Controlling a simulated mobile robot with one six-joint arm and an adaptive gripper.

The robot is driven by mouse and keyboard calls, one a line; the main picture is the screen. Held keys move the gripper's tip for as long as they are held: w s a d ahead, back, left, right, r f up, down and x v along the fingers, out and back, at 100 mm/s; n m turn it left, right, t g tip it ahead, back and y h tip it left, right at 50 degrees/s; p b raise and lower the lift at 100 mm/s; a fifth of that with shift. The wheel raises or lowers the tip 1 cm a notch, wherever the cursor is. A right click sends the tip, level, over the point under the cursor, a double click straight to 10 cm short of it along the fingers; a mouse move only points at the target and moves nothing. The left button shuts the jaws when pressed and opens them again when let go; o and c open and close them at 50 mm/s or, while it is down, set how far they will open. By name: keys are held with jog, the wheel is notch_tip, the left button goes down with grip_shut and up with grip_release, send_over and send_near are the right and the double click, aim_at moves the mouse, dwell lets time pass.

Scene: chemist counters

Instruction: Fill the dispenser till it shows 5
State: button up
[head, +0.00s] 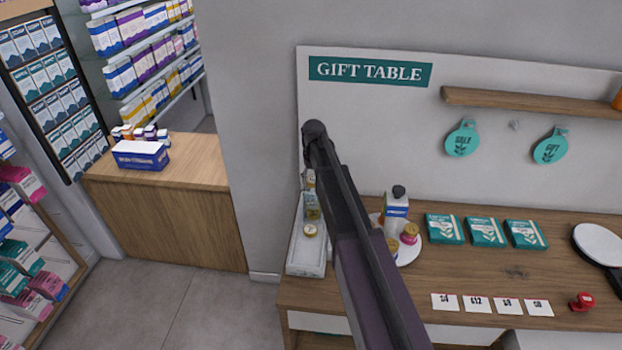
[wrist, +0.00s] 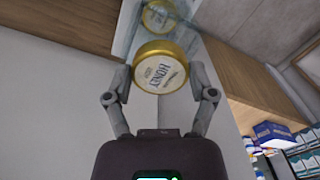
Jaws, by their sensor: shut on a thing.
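In the wrist view, my gripper (wrist: 160,88) is shut on a round honey jar (wrist: 160,68) with a gold rim and a pale "HONEY" label, one finger on each side. A second gold-rimmed jar (wrist: 160,16) shows just behind it, at a clear pane (wrist: 128,32). In the head view, a pale, narrow tray-like unit (head: 305,262), possibly the dispenser, stands at the left end of the gift table. A gold-topped jar (head: 310,231) sits in it, with others partly seen behind. My arm hides my gripper in the head view. No number reading is visible.
Just right of my arm, a white plate (head: 411,253) holds a bottle (head: 396,208) and small jars. Teal boxes (head: 486,232), price cards (head: 477,303), a red stamp-like object (head: 582,302) and a round mirror-like object (head: 598,243) lie farther right. A wall shelf (head: 530,101) hangs above.

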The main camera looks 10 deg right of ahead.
jog(key=shift+f+b, duration=0.3)
jog(key=shift+f, duration=0.2)
jog(key=shift+s, duration=0.15)
dwell(1.1)
jog(key=o, duration=1)
jog(key=shift+c, duration=0.2)
jog(key=shift+s, duration=0.15)
jog(key=s+f+m+b, duration=0.1)
jog(key=s+f+b, duration=0.1)
jog(key=s, duration=1.2)
jog(key=s+f+b, duration=0.3)
jog(key=s, duration=1.1)
jog(key=shift+s+a+f+m+b, duration=0.3)
jog(key=shift+s+a+m+b, duration=0.05)
jog(key=shift+s+m, duration=0.05)
